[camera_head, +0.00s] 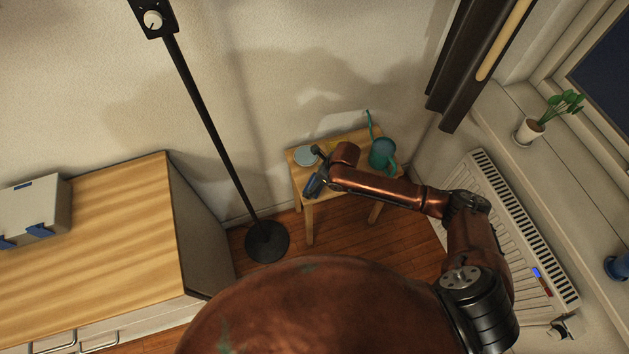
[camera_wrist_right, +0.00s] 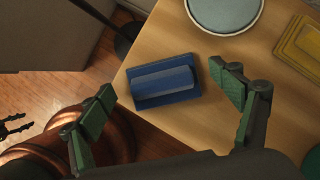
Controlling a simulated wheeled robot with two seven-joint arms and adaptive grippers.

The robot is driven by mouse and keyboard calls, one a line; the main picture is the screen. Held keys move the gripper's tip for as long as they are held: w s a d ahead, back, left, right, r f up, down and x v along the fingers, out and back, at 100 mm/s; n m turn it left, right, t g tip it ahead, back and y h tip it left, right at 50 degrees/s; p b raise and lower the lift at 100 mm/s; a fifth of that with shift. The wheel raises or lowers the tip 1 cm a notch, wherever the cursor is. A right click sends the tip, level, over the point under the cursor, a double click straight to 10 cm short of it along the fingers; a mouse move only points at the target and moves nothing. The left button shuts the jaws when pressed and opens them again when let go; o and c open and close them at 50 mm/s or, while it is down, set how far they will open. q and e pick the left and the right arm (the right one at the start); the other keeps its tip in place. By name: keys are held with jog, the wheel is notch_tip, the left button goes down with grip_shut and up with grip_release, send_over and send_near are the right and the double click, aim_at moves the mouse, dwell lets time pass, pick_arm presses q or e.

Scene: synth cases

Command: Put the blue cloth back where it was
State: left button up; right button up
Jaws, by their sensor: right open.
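The blue cloth (camera_wrist_right: 163,82) lies folded near a corner of a small wooden table (camera_wrist_right: 165,40). In the head view the blue cloth (camera_head: 312,187) shows at the front left of the table (camera_head: 340,198), partly behind my gripper. My right gripper (camera_wrist_right: 165,84) is open, with one finger on each side of the cloth in the wrist view. It appears above the cloth, and I see no clear contact. In the head view my right gripper (camera_head: 319,170) reaches over the table's left part. My left gripper does not show in the head view.
A pale round dish (camera_head: 305,156) and a teal watering can (camera_head: 382,155) stand on the table. A yellow item (camera_wrist_right: 300,45) lies at its right in the wrist view. A black floor stand (camera_head: 266,242) is left of the table. A radiator (camera_head: 520,235) is at right.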

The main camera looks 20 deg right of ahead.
jog(key=p+v, duration=0.2)
jog(key=v, duration=1)
jog(key=shift+a+f, duration=0.1)
